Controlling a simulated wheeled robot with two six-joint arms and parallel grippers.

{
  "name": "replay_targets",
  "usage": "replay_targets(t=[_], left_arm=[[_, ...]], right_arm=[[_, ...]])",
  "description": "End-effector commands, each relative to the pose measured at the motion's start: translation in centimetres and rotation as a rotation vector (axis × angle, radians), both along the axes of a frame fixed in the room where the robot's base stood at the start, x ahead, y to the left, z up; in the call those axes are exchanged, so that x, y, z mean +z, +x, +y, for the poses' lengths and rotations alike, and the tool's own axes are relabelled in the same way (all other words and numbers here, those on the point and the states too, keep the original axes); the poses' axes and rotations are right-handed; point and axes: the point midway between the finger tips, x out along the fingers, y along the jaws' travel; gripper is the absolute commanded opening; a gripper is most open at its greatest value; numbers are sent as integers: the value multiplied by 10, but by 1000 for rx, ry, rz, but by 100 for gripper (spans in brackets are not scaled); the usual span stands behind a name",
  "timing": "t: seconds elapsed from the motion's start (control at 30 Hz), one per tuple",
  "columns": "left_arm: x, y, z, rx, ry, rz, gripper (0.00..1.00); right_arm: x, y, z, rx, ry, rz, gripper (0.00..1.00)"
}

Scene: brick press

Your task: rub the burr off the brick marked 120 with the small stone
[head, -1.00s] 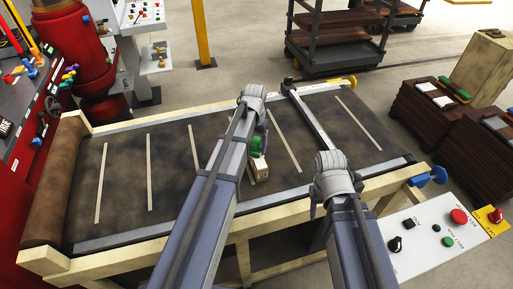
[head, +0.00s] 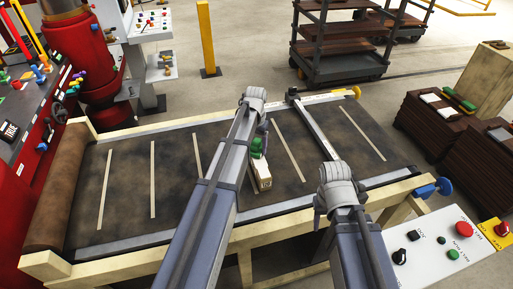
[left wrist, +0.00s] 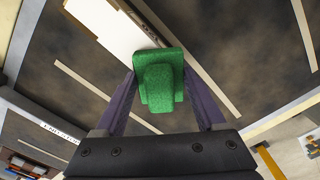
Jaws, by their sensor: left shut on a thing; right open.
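A pale, cream brick (head: 262,178) lies on the dark belt, partly behind my left arm. It also shows in the left wrist view (left wrist: 104,22), reaching out past the top edge. No number or burr can be made out on it. My left gripper (left wrist: 163,88) is shut on the small green stone (left wrist: 160,82), one purple finger on each side. The stone is at the near end of the brick; I cannot tell whether they touch. In the head view the stone (head: 258,148) shows just right of my left arm. My right gripper (head: 319,207) is open, at the belt's near side, mostly hidden by its wrist.
The belt (head: 115,200) has pale cross lines and a wooden frame. A grey bar (head: 318,130) crosses it right of the brick. A control panel (head: 425,250) with buttons stands at the lower right. Stacked dark crates (head: 430,122) stand at the right, red machinery (head: 90,50) at the left.

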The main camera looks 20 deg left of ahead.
Motion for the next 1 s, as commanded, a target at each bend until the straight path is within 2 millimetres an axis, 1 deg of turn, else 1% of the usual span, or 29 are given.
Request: replay_targets(t=[0.13,0.23,0.8,0.9,1.0], left_arm=[[0,2,1,1,4,-4,20],[4,2,1,1,3,-4,20],[58,1,0,1,2,-2,20],[62,0,0,1,2,-2,20],[60,0,0,1,1,-2,20]], right_arm=[[0,0,0,0,0,0,50],[4,0,0,0,0,0,50],[58,0,0,0,0,0,50],[62,0,0,0,0,0,50],[60,0,0,0,0,0,50]])
